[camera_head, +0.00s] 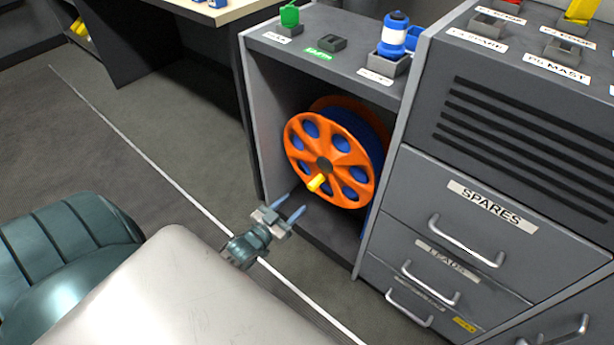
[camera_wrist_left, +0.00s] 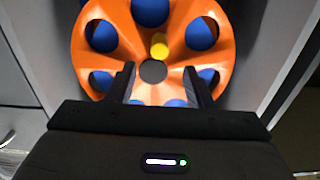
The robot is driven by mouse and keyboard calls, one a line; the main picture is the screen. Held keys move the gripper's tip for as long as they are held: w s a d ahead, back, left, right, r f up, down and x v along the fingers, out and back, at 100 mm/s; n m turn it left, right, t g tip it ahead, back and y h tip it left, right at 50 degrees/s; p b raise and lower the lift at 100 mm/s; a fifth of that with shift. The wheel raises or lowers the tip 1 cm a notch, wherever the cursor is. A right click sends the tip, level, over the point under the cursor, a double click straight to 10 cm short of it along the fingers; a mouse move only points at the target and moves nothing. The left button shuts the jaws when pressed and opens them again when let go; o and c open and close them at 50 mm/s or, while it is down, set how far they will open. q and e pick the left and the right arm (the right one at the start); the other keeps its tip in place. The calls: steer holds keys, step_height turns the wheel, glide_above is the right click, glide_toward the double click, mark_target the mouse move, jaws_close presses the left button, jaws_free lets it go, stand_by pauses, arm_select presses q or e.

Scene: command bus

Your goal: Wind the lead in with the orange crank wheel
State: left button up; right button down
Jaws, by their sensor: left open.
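The orange crank wheel (camera_head: 352,165) stands upright in an open bay of the grey cabinet, with blue showing through its round holes. A yellow handle (camera_head: 316,183) sticks out from its face, low and left of the dark hub (camera_head: 324,165). In the left wrist view the wheel (camera_wrist_left: 125,55) fills the top, and the yellow handle (camera_wrist_left: 159,47) shows just above the hub, beyond the fingertips. My left gripper (camera_head: 289,208) is open and empty, in front of the wheel and apart from the handle. My right gripper is not in view. No loose lead can be made out.
The bay's side walls (camera_head: 262,120) stand close on both sides of the wheel. A blue and white bottle-shaped item (camera_head: 394,35) and a green item (camera_head: 289,14) stand on the cabinet top. Drawers with handles (camera_head: 465,241) are at the right. The floor (camera_head: 130,170) at the left is clear.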

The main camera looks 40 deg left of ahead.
mark_target(310, 189)
arm_select(q)
steer(key=shift+n, duration=0.3)
steer(key=w+b, duration=0.1)
steer(key=w, duration=0.6)
steer(key=w+d+b, duration=0.1)
steer(key=w, duration=0.2)
steer(key=shift+w+b, duration=0.35)
steer(key=shift+w, duration=0.05)
jaws_close()
